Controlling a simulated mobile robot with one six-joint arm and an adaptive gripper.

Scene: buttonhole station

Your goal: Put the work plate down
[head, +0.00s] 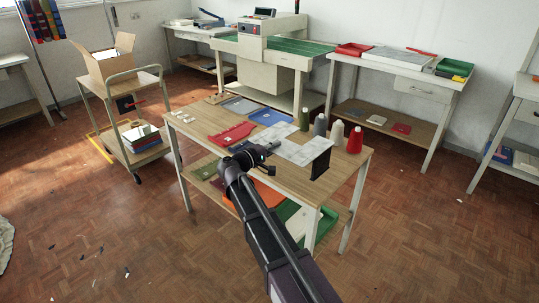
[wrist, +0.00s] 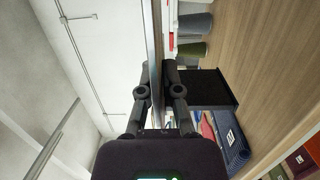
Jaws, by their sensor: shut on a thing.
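My gripper (head: 268,149) reaches over the wooden table (head: 185,124) from the front. It is shut on the near edge of the work plate (head: 303,150), a light grey patterned plate. In the wrist view the picture is turned on its side, and the plate (wrist: 157,40) shows edge-on as a thin strip between the fingers (wrist: 158,95). The plate looks roughly level, with a gap between it and the tabletop (wrist: 260,50). A black panel (head: 320,165) shows beside the plate's right end; it also shows in the wrist view (wrist: 212,88). The plate hides part of the tabletop.
Several thread cones, among them a red one (head: 355,139) and a white one (head: 337,132), stand along the table's right edge. A red tray (head: 231,134), a blue mat (head: 270,117) and a grey plate (head: 239,105) lie on the left and back. A trolley (head: 147,86) stands left.

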